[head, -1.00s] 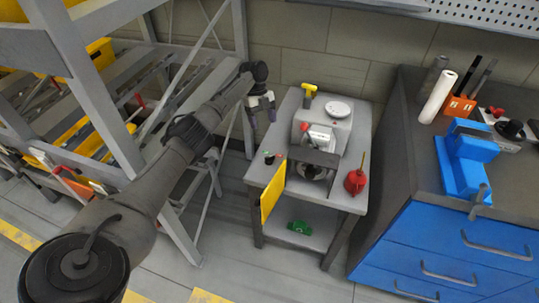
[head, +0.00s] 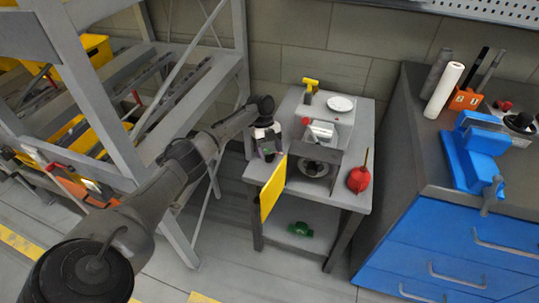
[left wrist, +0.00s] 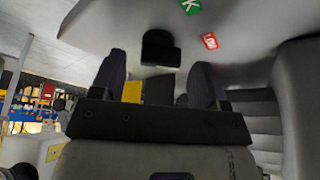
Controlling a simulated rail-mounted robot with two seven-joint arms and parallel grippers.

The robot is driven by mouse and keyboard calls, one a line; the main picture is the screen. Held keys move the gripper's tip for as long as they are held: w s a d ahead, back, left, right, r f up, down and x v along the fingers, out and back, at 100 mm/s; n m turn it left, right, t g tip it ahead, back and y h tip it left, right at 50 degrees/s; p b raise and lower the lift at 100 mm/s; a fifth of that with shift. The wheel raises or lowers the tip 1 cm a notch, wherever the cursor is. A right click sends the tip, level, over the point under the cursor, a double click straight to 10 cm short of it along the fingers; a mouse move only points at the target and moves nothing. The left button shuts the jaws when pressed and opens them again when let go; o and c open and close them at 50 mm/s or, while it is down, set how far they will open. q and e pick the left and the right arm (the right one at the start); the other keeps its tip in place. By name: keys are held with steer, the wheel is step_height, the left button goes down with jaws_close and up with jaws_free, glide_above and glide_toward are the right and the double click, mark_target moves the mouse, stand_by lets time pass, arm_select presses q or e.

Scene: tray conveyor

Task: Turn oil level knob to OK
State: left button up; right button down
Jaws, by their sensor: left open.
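The black knob (left wrist: 160,48) sits on the grey top of a small table, ahead of my left gripper in the left wrist view. A green label (left wrist: 190,7), with a K showing at the picture's edge, and a red LOW label (left wrist: 209,41) lie beside it. My left gripper (left wrist: 160,62) is open, its two dark fingers either side of the knob's line; contact cannot be told. In the head view my left gripper (head: 267,153) is over the table's left front corner and hides the knob. Which label the knob points to is unclear. My right gripper is not in view.
The grey table (head: 335,196) also carries a metal machine (head: 318,155), a white dish (head: 340,103), a yellow-handled tool (head: 310,85) and a red oil can (head: 359,179). A yellow panel (head: 273,188) hangs at its front left. A blue-drawer workbench (head: 450,245) stands right; a metal rack (head: 100,130) stands left.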

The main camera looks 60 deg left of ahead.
arm_select(q)
steer(key=shift+d+f, duration=0.2)
steer(key=shift+f, duration=0.25)
